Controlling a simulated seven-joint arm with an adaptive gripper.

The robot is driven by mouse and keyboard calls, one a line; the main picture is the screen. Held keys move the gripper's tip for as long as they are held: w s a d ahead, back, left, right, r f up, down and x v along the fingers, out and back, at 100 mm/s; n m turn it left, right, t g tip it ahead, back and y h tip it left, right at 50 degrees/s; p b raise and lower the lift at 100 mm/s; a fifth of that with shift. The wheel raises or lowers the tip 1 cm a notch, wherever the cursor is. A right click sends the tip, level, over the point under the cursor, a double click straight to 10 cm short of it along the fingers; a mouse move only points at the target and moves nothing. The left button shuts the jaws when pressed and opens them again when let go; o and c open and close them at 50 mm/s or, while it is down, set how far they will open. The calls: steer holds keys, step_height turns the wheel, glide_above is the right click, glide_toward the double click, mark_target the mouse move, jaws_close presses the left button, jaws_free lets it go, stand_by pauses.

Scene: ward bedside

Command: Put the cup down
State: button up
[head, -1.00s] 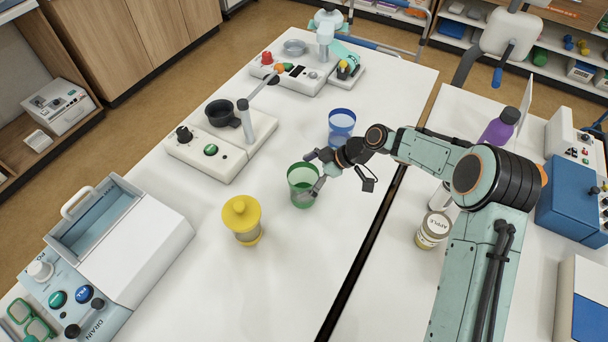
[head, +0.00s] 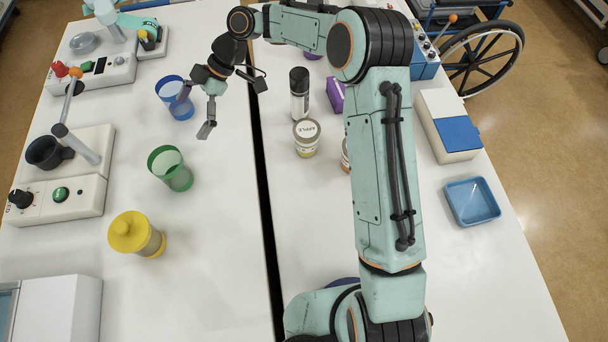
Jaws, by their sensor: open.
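A green see-through cup (head: 172,170) stands upright on the white table, apart from my gripper. A blue see-through cup (head: 176,100) stands upright farther back. My gripper (head: 195,112) is open and empty, to the right of the blue cup and above and right of the green cup in the picture. One fingertip overlaps the blue cup in the picture; I cannot tell whether it touches. A yellow lidded cup (head: 135,234) stands nearer than the green cup.
Devices with knobs (head: 62,178) line the left side. A dark gap (head: 267,215) divides the tabletops. Right of it stand an apple-labelled jar (head: 306,138), a black-capped bottle (head: 299,95) and a blue tray (head: 472,201). The table right of the green and yellow cups is clear.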

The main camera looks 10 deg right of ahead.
steer(key=s+d+r+m+t+h, duration=0.1)
steer(key=s+d+r+m+h, duration=0.2)
steer(key=s+d+m, duration=0.35)
steer(key=s+d+r+m+t+h, duration=0.2)
steer(key=s+d+r+m+h, duration=0.15)
steer(key=s+d+m, duration=0.35)
steer(key=s+d+f+m, duration=0.1)
steer(key=s+d+m, duration=0.7)
steer(key=s, duration=0.4)
steer(key=shift+s+d+h, duration=0.15)
steer(key=shift+d+h, duration=0.3)
steer(key=shift+f, duration=0.1)
